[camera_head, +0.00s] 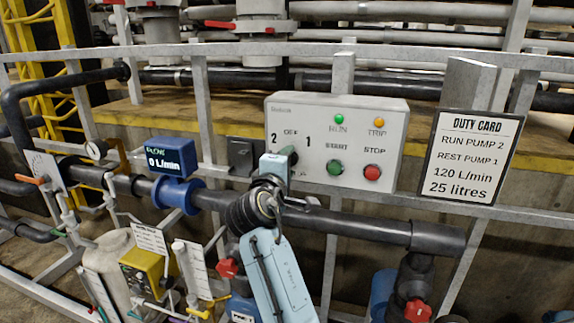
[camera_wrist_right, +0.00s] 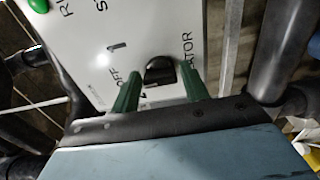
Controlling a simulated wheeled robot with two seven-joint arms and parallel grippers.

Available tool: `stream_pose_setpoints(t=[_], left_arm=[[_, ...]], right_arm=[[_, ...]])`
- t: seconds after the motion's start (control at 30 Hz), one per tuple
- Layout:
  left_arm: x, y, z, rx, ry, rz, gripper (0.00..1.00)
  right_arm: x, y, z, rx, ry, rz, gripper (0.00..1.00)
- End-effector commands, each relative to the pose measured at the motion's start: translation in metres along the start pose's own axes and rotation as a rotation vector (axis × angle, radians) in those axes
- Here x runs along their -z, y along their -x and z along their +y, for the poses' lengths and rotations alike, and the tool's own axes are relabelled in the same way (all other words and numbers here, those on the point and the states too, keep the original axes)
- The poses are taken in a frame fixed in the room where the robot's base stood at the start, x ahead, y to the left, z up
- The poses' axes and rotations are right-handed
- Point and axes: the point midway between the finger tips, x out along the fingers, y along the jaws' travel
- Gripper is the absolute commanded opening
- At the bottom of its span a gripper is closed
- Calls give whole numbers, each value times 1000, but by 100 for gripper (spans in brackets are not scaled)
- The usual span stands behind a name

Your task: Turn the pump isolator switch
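The pump control panel (camera_head: 368,128) is a pale box on the rail with "2 OFF 1" marks at its left. The isolator switch is a black knob (camera_wrist_right: 160,72) in the right wrist view. In the head view my gripper hides most of it, and I cannot tell which mark it points to. My right gripper (camera_head: 282,162) is at the panel's left part. In the wrist view its green fingers (camera_wrist_right: 160,90) stand apart, one on each side of the knob. A gap shows beside the left finger; the right finger is close to the knob, contact unclear. My left gripper is out of view.
The panel also carries a green START button (camera_head: 335,167), a red STOP button (camera_head: 372,172) and lit lamps. A duty card (camera_head: 470,157) stands to the right, reading "RUN PUMP 2". A blue flow meter (camera_head: 171,158) reads 0 L/min. Dark pipes (camera_head: 375,229) run below.

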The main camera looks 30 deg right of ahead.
Motion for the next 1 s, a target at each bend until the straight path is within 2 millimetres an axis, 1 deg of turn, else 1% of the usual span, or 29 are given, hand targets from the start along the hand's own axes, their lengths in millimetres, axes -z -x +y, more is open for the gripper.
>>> stream_pose_setpoints(t=[0.03, 0.1, 0.37, 0.47, 0.57, 0.67, 0.8, 0.9, 1.0], left_arm=[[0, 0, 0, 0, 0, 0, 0], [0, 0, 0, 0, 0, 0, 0], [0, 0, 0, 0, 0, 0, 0], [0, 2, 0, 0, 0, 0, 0], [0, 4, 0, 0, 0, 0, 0], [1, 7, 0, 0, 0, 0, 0], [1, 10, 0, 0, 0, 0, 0], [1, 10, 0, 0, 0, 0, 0], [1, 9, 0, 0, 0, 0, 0]], right_arm=[[0, 0, 0, 0, 0, 0, 52], [0, 0, 0, 0, 1, 0, 58], [0, 1, 0, -1, 1, 1, 58], [1, 7, 0, 1, 1, 3, 58], [1, 21, 0, 1, 1, 3, 58], [1, 42, 0, 2, 0, 4, 58], [1, 75, -1, 3, 0, 4, 58], [0, 96, -1, 3, -1, 3, 58], [0, 113, -1, 1, 0, 2, 58]])
